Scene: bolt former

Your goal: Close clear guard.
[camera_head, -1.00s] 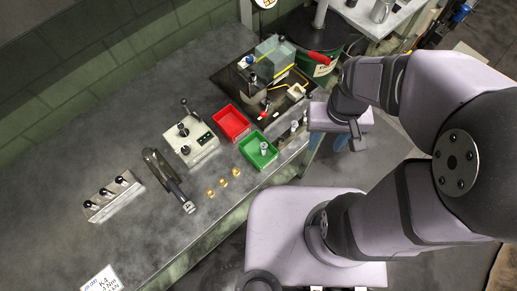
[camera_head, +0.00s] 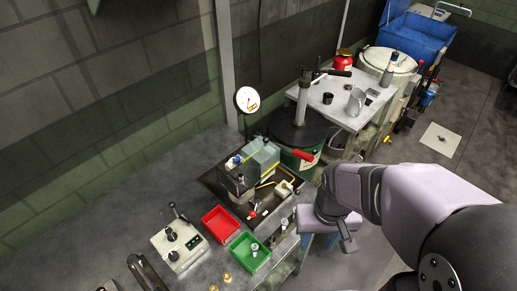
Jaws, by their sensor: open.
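The bolt former (camera_head: 243,190) stands on a dark tray at the far end of the bench. A pale, see-through, box-like part (camera_head: 263,155) at its back, with a yellow strip along its lower edge, looks like the clear guard. Whether it is raised or lowered is hard to tell at this size. A red-handled lever (camera_head: 303,155) sticks out to its right. My gripper (camera_head: 346,243) is to the right of the machine, beyond the bench edge, apart from the guard. It is open, and nothing shows in it.
A red bin (camera_head: 220,212) and a green bin (camera_head: 238,258) stand on the bench front of the machine. A control box (camera_head: 178,247) is left of them. A round gauge (camera_head: 247,99) rises at the back.

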